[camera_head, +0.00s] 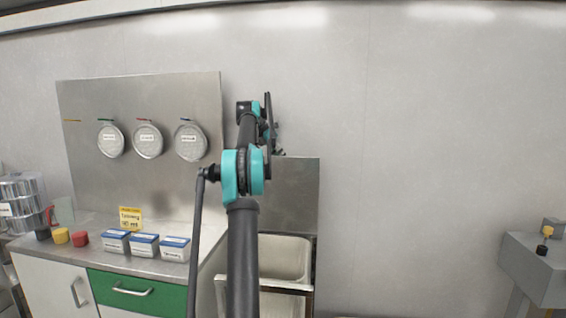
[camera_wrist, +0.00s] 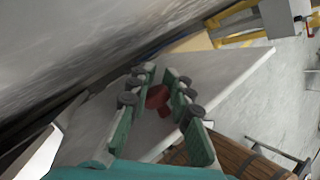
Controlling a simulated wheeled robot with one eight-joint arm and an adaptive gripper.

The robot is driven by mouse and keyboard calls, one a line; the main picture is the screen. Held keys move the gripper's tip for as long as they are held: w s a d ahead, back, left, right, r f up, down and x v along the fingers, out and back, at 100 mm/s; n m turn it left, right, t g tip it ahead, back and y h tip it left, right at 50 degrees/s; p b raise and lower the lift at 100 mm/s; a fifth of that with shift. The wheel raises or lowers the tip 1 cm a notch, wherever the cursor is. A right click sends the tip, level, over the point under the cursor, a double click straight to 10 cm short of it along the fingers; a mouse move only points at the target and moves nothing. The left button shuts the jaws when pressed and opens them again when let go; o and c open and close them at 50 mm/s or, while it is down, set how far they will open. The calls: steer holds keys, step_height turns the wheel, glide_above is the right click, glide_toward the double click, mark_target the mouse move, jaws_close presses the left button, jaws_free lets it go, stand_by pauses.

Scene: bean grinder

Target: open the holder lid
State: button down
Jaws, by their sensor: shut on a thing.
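My gripper (camera_wrist: 161,78) shows in the wrist view with its green fingers and dark round joints. A small dark red piece (camera_wrist: 157,98) sits between the fingers, and the gripper is shut on it. I cannot tell whether this piece belongs to the holder lid. In the head view my arm rises through the middle and its end hides the grip. Three round grey labelled discs hang on the steel panel at the left: one with a green top (camera_head: 111,139), one with a red top (camera_head: 148,141) and one with a blue top (camera_head: 190,142). I cannot tell which thing is the holder lid.
A counter (camera_head: 105,259) at the left bears blue-white boxes (camera_head: 145,245), a yellow sign (camera_head: 130,217), and red and yellow pieces. A pale bin (camera_head: 284,257) stands behind my arm. A grey machine (camera_head: 535,270) stands at the far right. The wall between is bare.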

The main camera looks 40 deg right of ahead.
steer(key=shift+w+a+f, duration=0.3)
steer(key=shift+w, duration=0.25)
steer(key=c, duration=1.8)
jaws_free()
steer(key=shift+c, duration=0.2)
steer(key=shift+o, duration=1.1)
steer(key=shift+w+f, duration=0.1)
steer(key=shift+w, duration=0.05)
steer(key=o, duration=0.3)
steer(key=shift+a, duration=0.1)
steer(key=shift+s+r, duration=0.2)
steer(key=shift+w+a+r, duration=0.15)
steer(key=shift+w+r, duration=0.05)
steer(key=shift+r, duration=0.3)
steer(key=w+a+r, duration=0.1)
steer(key=w+a, duration=0.1)
steer(key=a, duration=0.2)
steer(key=w+a+r, duration=0.1)
steer(key=w+a, duration=0.1)
steer(key=a, duration=0.2)
steer(key=w+a+r, duration=0.1)
steer(key=w+a, duration=0.1)
steer(key=a, duration=0.2)
steer(key=shift+w+a, duration=0.15)
steer(key=shift+w, duration=0.25)
